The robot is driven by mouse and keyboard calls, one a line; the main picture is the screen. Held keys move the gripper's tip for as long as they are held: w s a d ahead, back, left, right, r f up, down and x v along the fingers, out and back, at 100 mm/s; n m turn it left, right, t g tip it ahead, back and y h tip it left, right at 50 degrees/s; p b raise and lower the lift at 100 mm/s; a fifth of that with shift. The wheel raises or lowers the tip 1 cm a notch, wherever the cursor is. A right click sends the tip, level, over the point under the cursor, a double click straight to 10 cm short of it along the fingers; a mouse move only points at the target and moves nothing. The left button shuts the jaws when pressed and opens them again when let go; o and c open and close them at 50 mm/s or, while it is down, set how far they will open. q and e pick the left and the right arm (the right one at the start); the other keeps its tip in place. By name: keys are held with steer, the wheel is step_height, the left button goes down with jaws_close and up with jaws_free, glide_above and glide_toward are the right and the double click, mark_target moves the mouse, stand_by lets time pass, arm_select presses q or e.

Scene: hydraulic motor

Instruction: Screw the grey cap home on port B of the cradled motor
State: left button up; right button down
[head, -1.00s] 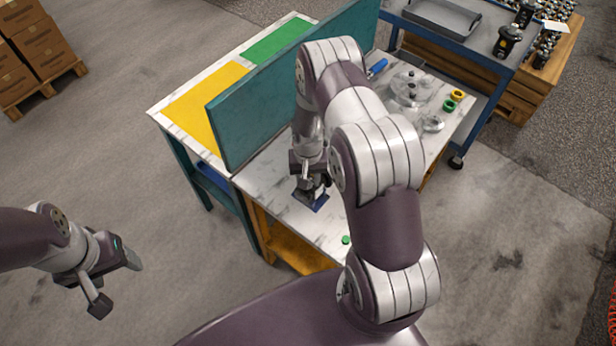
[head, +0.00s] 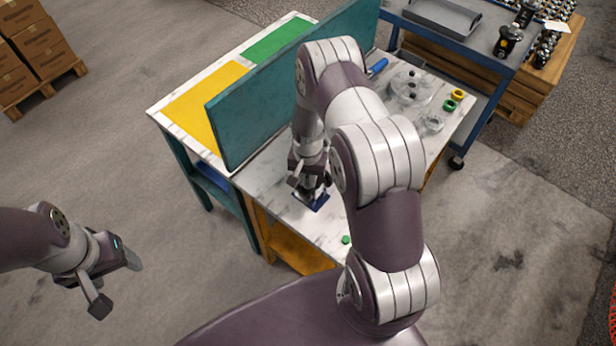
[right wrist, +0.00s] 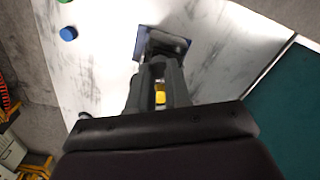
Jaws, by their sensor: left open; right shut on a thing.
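The blue cradle (head: 319,203) stands on the marble-topped bench. The motor (right wrist: 165,42) is a dark shape at it, mostly covered by my gripper. My right gripper (head: 311,188) points down over the motor; in the right wrist view its fingers (right wrist: 158,75) reach the motor. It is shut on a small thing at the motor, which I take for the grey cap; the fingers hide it. A yellow part (right wrist: 160,98) shows between the fingers. Port B and the cap's seating cannot be seen. My left gripper (head: 118,280) is open and empty, over the floor left of the bench.
A green cap (head: 346,240) lies near the bench's front edge; a blue cap (right wrist: 68,33) shows in the right wrist view. A teal panel (head: 270,100) stands behind the cradle. Clear discs (head: 410,90) and coloured rings (head: 453,100) lie at the far right end.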

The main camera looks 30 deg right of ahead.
steer(key=m, duration=0.2)
steer(key=shift+m, duration=0.3)
steer(key=m, duration=0.4)
steer(key=shift+m, duration=0.3)
steer(key=c, duration=1.2)
jaws_free()
steer(key=shift+f, duration=0.1)
steer(key=n, duration=0.4)
steer(key=shift+b, duration=0.35)
steer(key=n, duration=0.6)
